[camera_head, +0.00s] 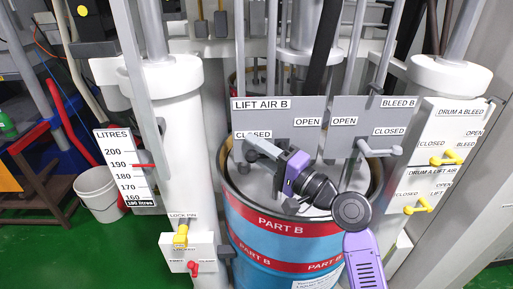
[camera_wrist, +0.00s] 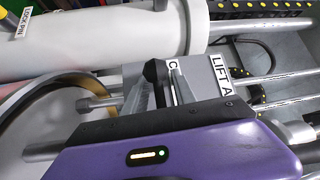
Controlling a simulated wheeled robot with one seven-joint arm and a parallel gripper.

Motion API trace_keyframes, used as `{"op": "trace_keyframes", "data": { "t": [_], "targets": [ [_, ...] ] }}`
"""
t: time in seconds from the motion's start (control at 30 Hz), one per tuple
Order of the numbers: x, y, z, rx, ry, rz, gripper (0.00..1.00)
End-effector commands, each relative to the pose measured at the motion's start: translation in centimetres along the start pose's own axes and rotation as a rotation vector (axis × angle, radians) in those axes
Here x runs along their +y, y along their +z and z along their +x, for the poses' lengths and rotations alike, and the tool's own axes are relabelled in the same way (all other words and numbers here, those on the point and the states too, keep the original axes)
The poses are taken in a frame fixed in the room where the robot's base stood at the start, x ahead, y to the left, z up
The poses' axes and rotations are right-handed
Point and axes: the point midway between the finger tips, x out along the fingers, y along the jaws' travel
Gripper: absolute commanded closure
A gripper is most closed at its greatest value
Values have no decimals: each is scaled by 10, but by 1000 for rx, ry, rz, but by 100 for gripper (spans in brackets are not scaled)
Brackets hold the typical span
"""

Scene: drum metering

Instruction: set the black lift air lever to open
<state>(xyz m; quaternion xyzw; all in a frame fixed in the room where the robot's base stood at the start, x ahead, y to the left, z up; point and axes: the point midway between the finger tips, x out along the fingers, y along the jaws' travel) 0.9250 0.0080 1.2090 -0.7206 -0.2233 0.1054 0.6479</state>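The LIFT AIR B panel (camera_head: 298,112) has a CLOSED label at its left and an OPEN label at its right. My gripper (camera_head: 250,148) is at the CLOSED side of this panel, above the drum. In the wrist view, the black lift air lever (camera_wrist: 157,78) lies between the two fingertips of my gripper (camera_wrist: 162,84), beside the partly hidden CLOSED label. Whether the fingers press on it or stand just off it is unclear. In the head view my gripper covers most of the lever.
The BLEED B panel (camera_head: 367,112) with its grey lever (camera_head: 378,150) is just right. The blue and red PART B drum (camera_head: 275,228) stands below. Upright rods and a white column (camera_head: 172,110) flank the panel. Yellow levers (camera_head: 447,159) are on the right panels.

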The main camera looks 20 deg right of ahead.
Motion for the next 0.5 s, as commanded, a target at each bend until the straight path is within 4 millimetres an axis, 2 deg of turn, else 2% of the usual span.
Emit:
{"op": "trace_keyframes", "data": {
  "t": [0.07,0.23,0.5],
  "targets": [
    [0,0,0,0,0,0,68],
    [0,0,0,0,0,0,100],
    [0,2,0,-4,0,1,100]
  ]
}}
